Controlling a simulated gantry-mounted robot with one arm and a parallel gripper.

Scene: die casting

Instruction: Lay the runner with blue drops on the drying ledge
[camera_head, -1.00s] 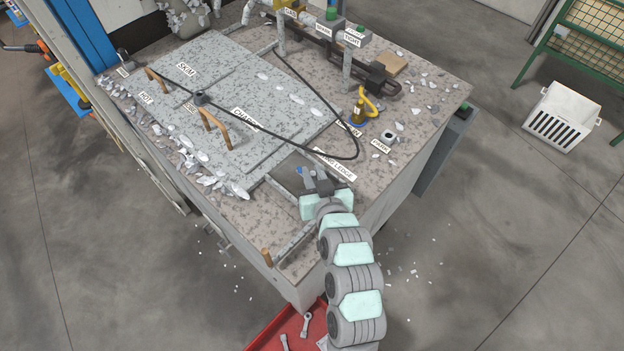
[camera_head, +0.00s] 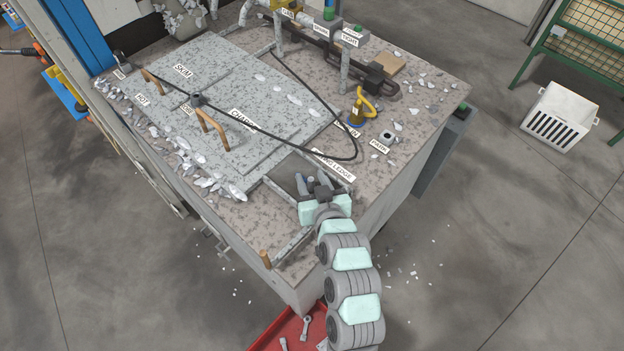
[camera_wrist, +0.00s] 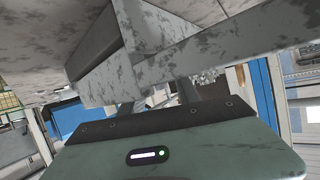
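My gripper (camera_head: 314,184) is at the near right side of the furnace top, low beside the metal frame rails and just below the label ending in "LEDGE" (camera_head: 334,166). Its two fingers stand apart in the head view. In the wrist view the fingers (camera_wrist: 161,98) are also apart, with grey metal beams close in front of them. I cannot make out a runner with blue drops in either current view; the fingers and beams may hide it. The ledge surface itself is partly hidden by my gripper.
A black cable (camera_head: 290,137) loops across the lid and close to the label. A yellow-handled tool (camera_head: 358,110) stands behind. A red tray (camera_head: 285,327) with grey pieces lies below. A white crate (camera_head: 560,117) stands at right.

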